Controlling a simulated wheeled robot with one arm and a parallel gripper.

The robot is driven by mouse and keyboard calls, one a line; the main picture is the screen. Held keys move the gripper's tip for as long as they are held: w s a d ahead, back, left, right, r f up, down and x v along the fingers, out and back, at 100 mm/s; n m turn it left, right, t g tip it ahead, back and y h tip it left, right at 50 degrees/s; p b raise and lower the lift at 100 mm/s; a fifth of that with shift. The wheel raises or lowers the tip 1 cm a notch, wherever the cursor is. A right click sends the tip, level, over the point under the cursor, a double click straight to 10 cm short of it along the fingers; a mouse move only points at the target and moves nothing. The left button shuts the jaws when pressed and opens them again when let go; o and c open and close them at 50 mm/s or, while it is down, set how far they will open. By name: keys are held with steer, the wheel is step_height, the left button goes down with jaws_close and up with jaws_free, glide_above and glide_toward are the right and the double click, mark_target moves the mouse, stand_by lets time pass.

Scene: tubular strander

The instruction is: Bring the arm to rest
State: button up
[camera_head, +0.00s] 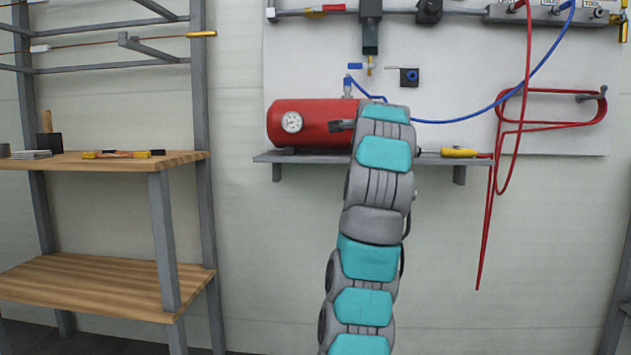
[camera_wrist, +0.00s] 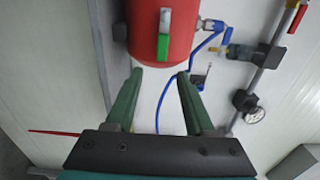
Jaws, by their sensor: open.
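My gripper (camera_wrist: 160,74) shows in the wrist view with its two green fingers spread apart and nothing between them. I cannot tell how far the fingertips are from the tank. In the head view my arm (camera_head: 375,210) stands almost upright and a little bent, its upper end in front of the right part of the red tank (camera_head: 310,115). The gripper itself is mostly hidden behind the arm in that view.
The tank rests on a grey wall shelf (camera_head: 268,157), with a yellow-handled tool (camera_head: 458,152) at right. A blue hose (camera_head: 465,118) and red hose (camera_head: 512,150) hang on the right. A wooden-shelved rack (camera_head: 100,165) stands at left. The space between rack and arm is clear.

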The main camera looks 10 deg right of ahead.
steer(key=w+a+f+n+g+y, duration=0.1)
steer(key=a+f+n+g+y, duration=0.55)
steer(key=f, duration=0.45)
steer(key=s+a+f+n+g, duration=0.3)
steer(key=s+a+f+n, duration=0.15)
steer(key=s+f, duration=0.4)
steer(key=s+a+f+n+g, duration=0.25)
steer(key=s+f+n, duration=0.25)
steer(key=s+f, duration=0.4)
steer(key=s+f+n+g+h, duration=0.1)
steer(key=s+f+n+g, duration=0.1)
steer(key=s+f, duration=0.8)
steer(key=s+d+f+n+g, duration=0.1)
steer(key=s+f+g, duration=0.3)
steer(key=s, duration=1.2)
steer(key=s+f+n+g+h, duration=0.1)
steer(key=s+f+n, duration=0.1)
steer(key=s+f, duration=0.85)
steer(key=s+r+p, duration=0.3)
steer(key=r+p, duration=1.1)
steer(key=r, duration=0.2)
steer(key=shift+d+r+p, duration=0.2)
steer(key=shift+r+p, duration=0.05)
steer(key=shift+p, duration=0.1)
